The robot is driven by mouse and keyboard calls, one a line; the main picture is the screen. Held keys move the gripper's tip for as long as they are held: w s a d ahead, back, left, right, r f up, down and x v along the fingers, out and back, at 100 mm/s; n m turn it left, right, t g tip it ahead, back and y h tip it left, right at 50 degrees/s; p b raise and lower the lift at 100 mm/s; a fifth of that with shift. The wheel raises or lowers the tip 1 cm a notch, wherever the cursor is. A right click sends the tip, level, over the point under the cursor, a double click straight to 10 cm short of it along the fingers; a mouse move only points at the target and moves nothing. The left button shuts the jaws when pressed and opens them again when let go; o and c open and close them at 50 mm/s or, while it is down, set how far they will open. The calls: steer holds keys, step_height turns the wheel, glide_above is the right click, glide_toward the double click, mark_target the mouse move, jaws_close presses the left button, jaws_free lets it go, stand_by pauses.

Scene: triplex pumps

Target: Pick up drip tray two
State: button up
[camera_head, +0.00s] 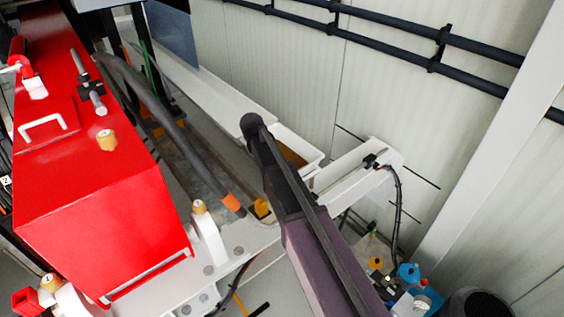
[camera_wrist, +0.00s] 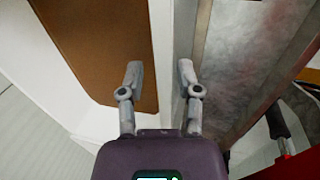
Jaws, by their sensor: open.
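A white tray (camera_head: 300,142) with a brown inside lies beside the wall in the head view, partly hidden behind my arm. I cannot read a label that says which drip tray it is. In the wrist view its white side wall (camera_wrist: 163,45) runs up the picture, with the brown inside to the left. My gripper (camera_wrist: 160,75) is open over this wall. Its left finger is over the brown inside and its right finger is on the outer side. I cannot tell whether either finger touches the wall. The fingers are hidden in the head view.
A red pump housing (camera_head: 105,190) stands at the left in the head view. A grey hose (camera_head: 170,125) runs between it and the tray. Dark pipes (camera_head: 385,40) run along the wall. Bottles (camera_head: 408,273) stand at the lower right. A grey metal surface (camera_wrist: 240,65) lies right of the tray wall.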

steer(key=shift+b+x, duration=0.7)
steer(key=shift+x, duration=0.35)
jaws_close()
